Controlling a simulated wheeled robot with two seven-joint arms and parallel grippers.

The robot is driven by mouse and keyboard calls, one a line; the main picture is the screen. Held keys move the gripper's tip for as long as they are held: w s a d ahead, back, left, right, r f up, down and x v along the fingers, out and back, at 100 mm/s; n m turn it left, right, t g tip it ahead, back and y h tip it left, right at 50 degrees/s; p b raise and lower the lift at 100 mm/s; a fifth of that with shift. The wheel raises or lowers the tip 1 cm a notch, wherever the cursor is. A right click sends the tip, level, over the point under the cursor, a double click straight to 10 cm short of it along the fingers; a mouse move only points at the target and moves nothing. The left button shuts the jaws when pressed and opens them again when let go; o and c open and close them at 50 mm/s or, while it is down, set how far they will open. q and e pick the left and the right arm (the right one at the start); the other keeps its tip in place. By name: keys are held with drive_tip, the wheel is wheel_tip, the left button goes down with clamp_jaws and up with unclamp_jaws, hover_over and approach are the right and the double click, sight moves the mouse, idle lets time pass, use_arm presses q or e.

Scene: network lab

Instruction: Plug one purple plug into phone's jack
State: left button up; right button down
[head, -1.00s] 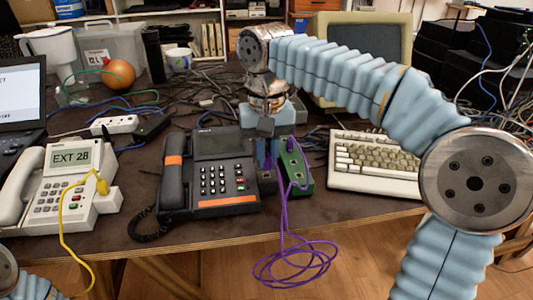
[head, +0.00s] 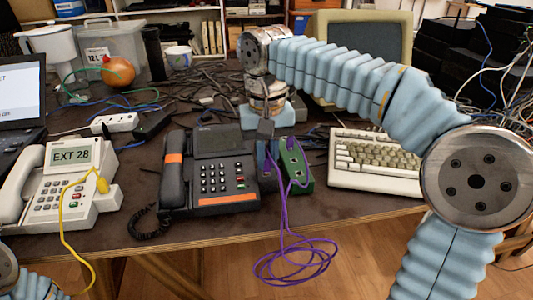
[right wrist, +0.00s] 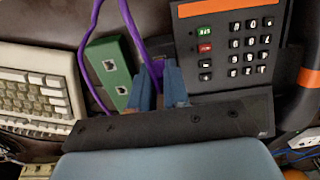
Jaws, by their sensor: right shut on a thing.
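A black desk phone (head: 221,150) with an orange handset band and orange front strip stands mid-table, its screen reading too dark to make out. My right gripper (head: 267,160) points down just right of the phone and is shut on a purple plug. In the right wrist view the gripper's blue fingers (right wrist: 159,88) close around the plug beside the phone (right wrist: 232,60). The purple cable (head: 285,225) hangs in loops over the table's front edge. The phone's jack is hidden by the gripper, so I cannot tell whether the plug touches it. My left gripper is out of view.
A green box (head: 302,172) with jack holes stands close right of the gripper. A beige keyboard (head: 375,163) lies further right. A white phone (head: 50,210) reading "EXT 28" with a yellow plug (head: 102,185) is at left. Cables clutter the back.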

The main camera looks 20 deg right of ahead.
drive_tip(key=shift+f, duration=0.5)
idle(0.8)
drive_tip(key=c, duration=1)
unclamp_jaws()
drive_tip(key=shift+c, duration=0.2)
wheel_tip(320, 180, up, 14)
drive_tip(key=p, duration=0.2)
drive_tip(key=shift+f, duration=0.15)
